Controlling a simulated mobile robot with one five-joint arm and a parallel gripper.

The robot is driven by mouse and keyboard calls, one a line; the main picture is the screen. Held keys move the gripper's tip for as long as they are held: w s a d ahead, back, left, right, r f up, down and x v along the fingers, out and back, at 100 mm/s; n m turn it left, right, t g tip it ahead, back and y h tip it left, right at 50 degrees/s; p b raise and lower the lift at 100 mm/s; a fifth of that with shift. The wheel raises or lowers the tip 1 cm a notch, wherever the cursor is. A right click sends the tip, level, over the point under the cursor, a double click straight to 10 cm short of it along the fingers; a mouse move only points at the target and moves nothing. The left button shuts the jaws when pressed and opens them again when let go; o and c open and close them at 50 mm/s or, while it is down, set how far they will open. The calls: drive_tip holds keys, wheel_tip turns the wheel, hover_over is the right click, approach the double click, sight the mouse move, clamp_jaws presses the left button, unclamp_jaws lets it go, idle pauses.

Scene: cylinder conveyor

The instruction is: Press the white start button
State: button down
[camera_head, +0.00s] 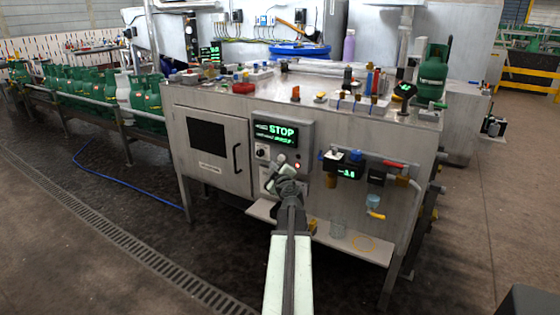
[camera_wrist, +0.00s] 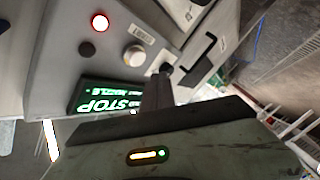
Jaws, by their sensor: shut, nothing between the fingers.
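The white start button (camera_wrist: 135,55) is a round pale button on the grey control panel in the wrist view. In the head view it shows as a small pale spot (camera_head: 281,158) below the green STOP display (camera_head: 276,131). My gripper (camera_head: 279,172) is in front of the panel, just below the button in the picture, and is shut and empty. In the wrist view my gripper (camera_wrist: 161,78) points at the panel beside the white button, over the black switch's side. I cannot tell whether its tip touches the panel.
A red lit button (camera_wrist: 99,22) and a dark round button (camera_wrist: 87,47) sit near the white one. A cabinet door with a black handle (camera_head: 236,158) is left of the panel. A small black gauge (camera_head: 346,170) and hoses are at its right. A shelf (camera_head: 335,238) juts out below.

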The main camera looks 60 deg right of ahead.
drive_tip(key=shift+d, duration=1.25)
drive_tip(key=shift+d, duration=0.1)
idle(0.9)
drive_tip(key=shift+d, duration=0.35)
drive_tip(key=shift+d, duration=0.45)
idle(0.5)
drive_tip(key=shift+a, duration=0.9)
drive_tip(key=shift+a, duration=0.1)
drive_tip(key=a, duration=0.4)
drive_tip(key=shift+a, duration=0.4)
